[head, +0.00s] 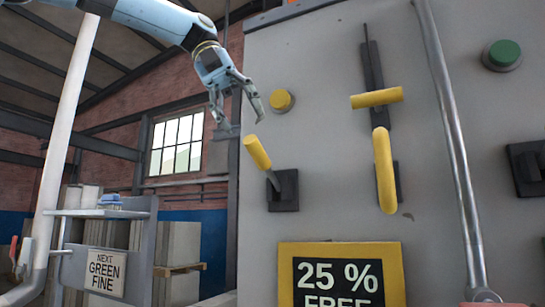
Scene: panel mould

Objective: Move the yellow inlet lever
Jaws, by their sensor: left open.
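A grey panel carries several yellow handles, and I cannot tell by a label which one is the inlet lever. One yellow lever (258,153) leans up and to the left from a black base plate (284,192). A horizontal yellow handle (377,98) sits on a tall black slotted plate, and a vertical yellow handle (384,172) stands just below it. My left gripper (240,122) is open and empty, fingers pointing down, at the panel's left edge. In the picture it is just above the leaning lever, apart from it. My right gripper is out of view.
A yellow round button (281,100) and a green button (503,54) sit on the panel. A metal pipe (447,130) runs down its right part. A "25 % FREE" sign (342,250) is low on it. A shelf rack (105,240) stands at left.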

